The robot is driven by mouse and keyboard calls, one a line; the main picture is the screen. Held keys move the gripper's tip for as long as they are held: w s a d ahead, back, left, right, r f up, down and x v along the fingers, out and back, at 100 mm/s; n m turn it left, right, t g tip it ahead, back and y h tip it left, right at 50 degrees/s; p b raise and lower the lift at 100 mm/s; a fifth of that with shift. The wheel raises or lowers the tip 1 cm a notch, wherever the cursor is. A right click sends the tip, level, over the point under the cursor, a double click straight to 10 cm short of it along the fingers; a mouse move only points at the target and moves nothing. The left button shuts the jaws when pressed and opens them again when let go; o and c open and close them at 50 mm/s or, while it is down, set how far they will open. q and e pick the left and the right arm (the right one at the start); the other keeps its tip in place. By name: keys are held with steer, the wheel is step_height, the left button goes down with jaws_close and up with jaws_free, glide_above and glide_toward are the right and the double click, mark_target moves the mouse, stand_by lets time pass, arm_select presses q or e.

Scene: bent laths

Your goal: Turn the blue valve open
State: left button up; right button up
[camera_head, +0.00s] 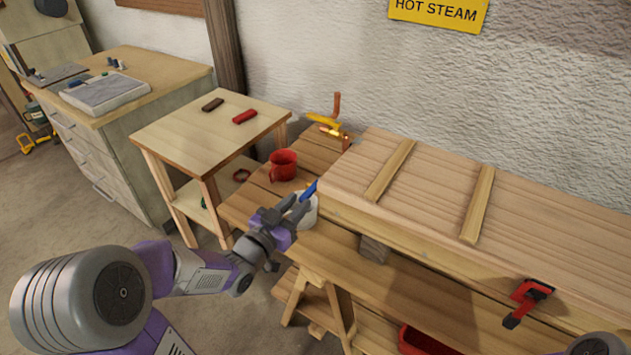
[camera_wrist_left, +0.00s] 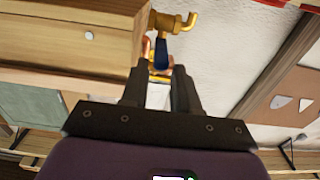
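The blue valve lever (camera_head: 309,190) shows at the near left end of the long wooden box, just past my left gripper (camera_head: 296,206). In the left wrist view the blue lever (camera_wrist_left: 161,54) hangs below a brass valve body (camera_wrist_left: 172,22). My left gripper's fingers (camera_wrist_left: 159,78) are apart, with the lever's lower end in line between their tips. No grip shows, and I cannot tell whether a finger touches the lever. My right gripper is not in view.
A red mug (camera_head: 283,165) and a white container (camera_head: 308,213) stand near my left gripper on the bench.

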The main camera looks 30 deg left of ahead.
mark_target(312, 188)
arm_select(q)
steer(key=w+p, duration=0.1)
steer(key=w, duration=0.1)
steer(key=w+p, duration=0.1)
steer(key=w, duration=0.1)
steer(key=w+p, duration=0.1)
steer(key=w, duration=0.1)
steer(key=shift+d+p, duration=0.3)
steer(key=shift+p, duration=0.05)
steer(key=shift+w, duration=0.5)
jaws_close()
